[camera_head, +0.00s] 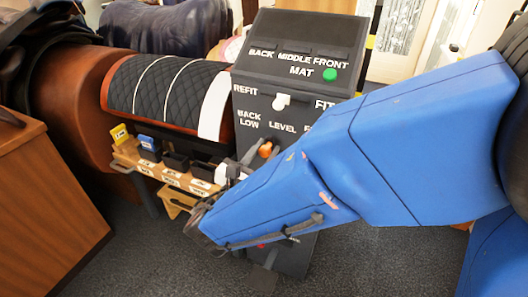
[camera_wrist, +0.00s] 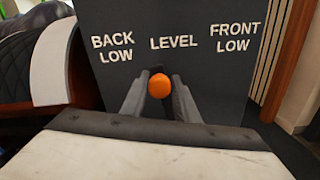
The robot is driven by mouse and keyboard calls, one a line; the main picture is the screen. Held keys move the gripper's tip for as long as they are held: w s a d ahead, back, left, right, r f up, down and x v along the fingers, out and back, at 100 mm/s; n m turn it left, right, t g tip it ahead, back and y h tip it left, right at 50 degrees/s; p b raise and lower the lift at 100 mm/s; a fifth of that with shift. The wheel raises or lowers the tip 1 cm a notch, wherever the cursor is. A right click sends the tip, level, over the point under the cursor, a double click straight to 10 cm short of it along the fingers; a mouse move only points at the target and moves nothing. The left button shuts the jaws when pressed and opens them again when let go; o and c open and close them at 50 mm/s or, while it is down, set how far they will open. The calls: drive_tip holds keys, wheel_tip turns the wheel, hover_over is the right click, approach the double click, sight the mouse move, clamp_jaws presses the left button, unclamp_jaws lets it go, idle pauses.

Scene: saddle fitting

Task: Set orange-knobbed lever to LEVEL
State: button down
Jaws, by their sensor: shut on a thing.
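The orange-knobbed lever (camera_head: 265,150) stands out from the dark grey control panel (camera_head: 243,78). In the wrist view its orange knob (camera_wrist: 159,86) sits between the two grey fingers of my gripper (camera_wrist: 160,92), which is shut on it. The knob is below the LEVEL label (camera_wrist: 174,43), a little left of that word's middle, and right of BACK LOW (camera_wrist: 112,48). FRONT LOW (camera_wrist: 235,38) is farther right. In the head view the knob appears between BACK LOW and LEVEL. The lever's shaft is mostly hidden, and my blue arm covers the panel's lower right.
A quilted black saddle pad (camera_head: 165,90) lies on a brown form at left. A wooden tray rack (camera_head: 165,175) is below it.

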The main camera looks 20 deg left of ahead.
drive_tip(key=shift+s+d+r+m, duration=0.1)
drive_tip(key=shift+d+r+m, duration=0.1)
drive_tip(key=shift+d+m, duration=1.05)
drive_tip(key=c, duration=1.5)
unclamp_jaws()
drive_tip(key=shift+o, duration=0.2)
drive_tip(key=shift+s, duration=0.1)
drive_tip(key=s+a, duration=0.1)
drive_tip(key=s, duration=1.6)
drive_tip(key=shift+s+a, duration=0.1)
